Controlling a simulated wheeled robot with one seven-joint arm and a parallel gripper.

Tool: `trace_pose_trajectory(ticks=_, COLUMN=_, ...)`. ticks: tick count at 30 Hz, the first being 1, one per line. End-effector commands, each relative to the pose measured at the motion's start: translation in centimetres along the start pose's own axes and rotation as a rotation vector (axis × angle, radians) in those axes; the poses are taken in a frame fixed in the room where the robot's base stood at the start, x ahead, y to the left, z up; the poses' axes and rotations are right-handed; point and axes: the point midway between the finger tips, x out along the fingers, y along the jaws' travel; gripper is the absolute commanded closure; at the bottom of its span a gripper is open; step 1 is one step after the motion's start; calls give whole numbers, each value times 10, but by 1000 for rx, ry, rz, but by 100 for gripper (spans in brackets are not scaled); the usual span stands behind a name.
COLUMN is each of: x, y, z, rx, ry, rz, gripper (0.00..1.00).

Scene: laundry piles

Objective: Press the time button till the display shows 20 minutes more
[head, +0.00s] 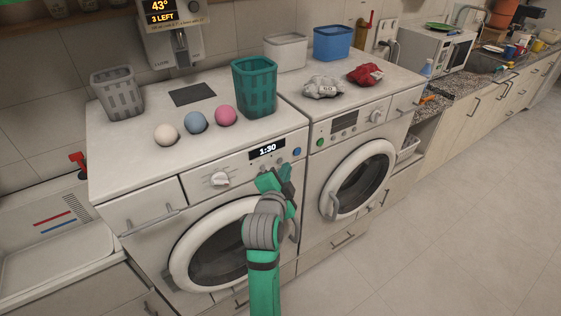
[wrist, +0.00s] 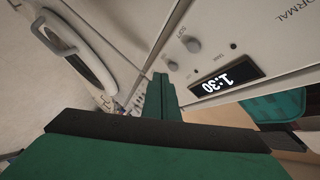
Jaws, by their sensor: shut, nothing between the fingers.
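The left machine's dark display (head: 267,149) reads 1:30, and the same display shows sideways in the wrist view (wrist: 228,81). Two round grey buttons, an upper one (wrist: 190,43) and a lower one (wrist: 172,65), protrude from the panel beside it. Their small labels are too blurred to tell which is the time button. My gripper (head: 284,169) is in front of the panel, just below the display's right end. Its green fingers (wrist: 160,78) are shut together and empty, with tips close to the lower grey button. I cannot tell whether they touch it.
On top stand a teal basket (head: 254,88), a grey basket (head: 118,93) and three balls (head: 195,122). A second machine (head: 346,125) adjoins on the right. The floor (head: 450,220) is clear.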

Motion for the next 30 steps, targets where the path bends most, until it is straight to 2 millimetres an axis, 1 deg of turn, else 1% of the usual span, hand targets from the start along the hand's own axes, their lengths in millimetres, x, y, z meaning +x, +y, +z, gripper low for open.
trace_pose_trajectory(ticks=12, x=6, y=-5, z=4, rx=1, ry=0, rz=-1, gripper=100)
trace_pose_trajectory(ticks=30, x=8, y=-6, z=6, rx=0, ry=0, rz=-1, gripper=100)
